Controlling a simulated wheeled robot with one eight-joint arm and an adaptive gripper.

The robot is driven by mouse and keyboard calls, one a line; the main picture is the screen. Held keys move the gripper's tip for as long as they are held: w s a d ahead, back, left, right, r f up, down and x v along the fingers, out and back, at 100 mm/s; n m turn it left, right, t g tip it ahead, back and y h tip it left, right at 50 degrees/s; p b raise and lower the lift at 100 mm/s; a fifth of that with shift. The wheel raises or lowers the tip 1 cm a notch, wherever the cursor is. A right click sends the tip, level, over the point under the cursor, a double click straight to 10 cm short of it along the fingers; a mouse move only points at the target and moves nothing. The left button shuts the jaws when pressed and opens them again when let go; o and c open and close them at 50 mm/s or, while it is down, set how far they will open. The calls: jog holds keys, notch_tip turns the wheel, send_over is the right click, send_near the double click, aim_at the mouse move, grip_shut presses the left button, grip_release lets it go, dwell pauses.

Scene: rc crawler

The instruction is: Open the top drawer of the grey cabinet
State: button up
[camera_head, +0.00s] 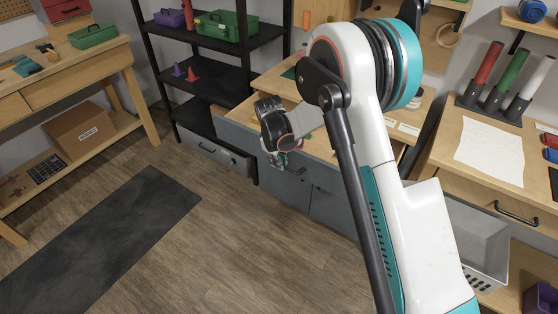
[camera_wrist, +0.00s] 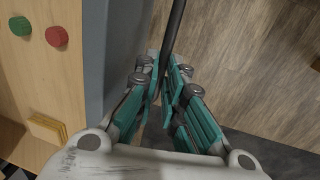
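The grey cabinet (camera_head: 330,202) stands in the middle of the head view under a light wood top. Its top drawer front is partly hidden by my arm and gripper; no open gap shows above it. A dark bar handle (camera_wrist: 176,28) runs between my gripper's teal fingers in the wrist view, beside the grey front (camera_wrist: 101,50). My gripper (camera_wrist: 164,78) is closed to a narrow gap around this bar, with the fingers on both sides of it. In the head view my gripper (camera_head: 284,164) is at the cabinet's upper front.
A black shelf (camera_head: 225,90) with bins and cones stands behind left. A workbench (camera_head: 75,60) is far left, and another bench (camera_head: 475,190) is at right. A dark mat (camera_head: 100,240) lies on the wood floor. Red and green discs (camera_wrist: 56,36) lie on the wood top.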

jog(key=o, duration=0.4)
jog(key=r, duration=0.4)
jog(key=s+a+r, duration=0.1)
jog(key=r, duration=0.6)
jog(key=shift+s+a+r, duration=0.15)
jog(key=shift+s+r, duration=0.25)
